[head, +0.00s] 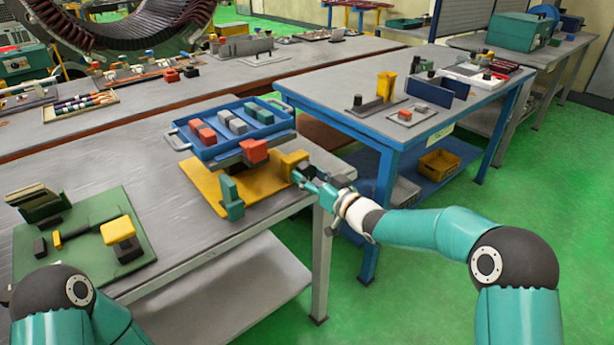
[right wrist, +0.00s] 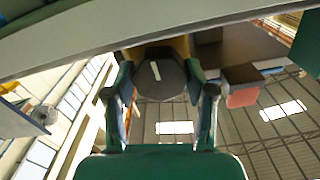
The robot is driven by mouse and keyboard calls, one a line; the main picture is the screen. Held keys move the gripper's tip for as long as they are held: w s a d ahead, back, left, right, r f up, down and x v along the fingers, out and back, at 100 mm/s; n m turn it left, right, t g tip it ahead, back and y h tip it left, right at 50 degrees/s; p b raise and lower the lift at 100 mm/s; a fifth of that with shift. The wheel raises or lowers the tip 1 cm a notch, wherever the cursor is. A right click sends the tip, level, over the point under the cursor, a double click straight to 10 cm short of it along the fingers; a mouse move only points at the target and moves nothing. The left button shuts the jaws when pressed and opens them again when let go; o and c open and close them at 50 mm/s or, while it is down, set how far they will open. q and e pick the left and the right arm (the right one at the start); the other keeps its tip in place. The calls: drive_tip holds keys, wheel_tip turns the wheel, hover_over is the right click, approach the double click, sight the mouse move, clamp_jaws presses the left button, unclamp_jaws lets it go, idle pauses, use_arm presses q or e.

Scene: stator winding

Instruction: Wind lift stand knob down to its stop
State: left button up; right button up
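The lift stand has a yellow base plate (head: 208,187) on the near grey table and carries a blue tray (head: 217,153) of red and grey blocks. A yellow housing (head: 292,160) sits at its right side. The dark round knob (right wrist: 158,78), with a white line on its face, shows in the right wrist view in front of a yellow part. My right gripper (head: 306,177) is at the housing's right side. In the right wrist view its fingers (right wrist: 158,92) lie on both sides of the knob, their tips against its edges. My left gripper is out of view.
A red block (head: 254,151) and a teal upright piece (head: 231,198) stand at the stand's front. A green board (head: 85,270) with a yellow-topped piece lies on the left. A blue-framed table (head: 350,123) stands behind my right arm. Green floor is clear at right.

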drive_tip(key=shift+c, duration=1.3)
drive_tip(key=shift+a, duration=0.15)
drive_tip(key=shift+f+n+b, duration=0.15)
drive_tip(key=shift+n+b, duration=0.15)
drive_tip(key=shift+b, duration=0.25)
drive_tip(key=n+b, duration=0.3)
drive_tip(key=b, duration=0.1)
drive_tip(key=shift+f, duration=0.15)
drive_tip(key=shift+n+b, duration=1.7)
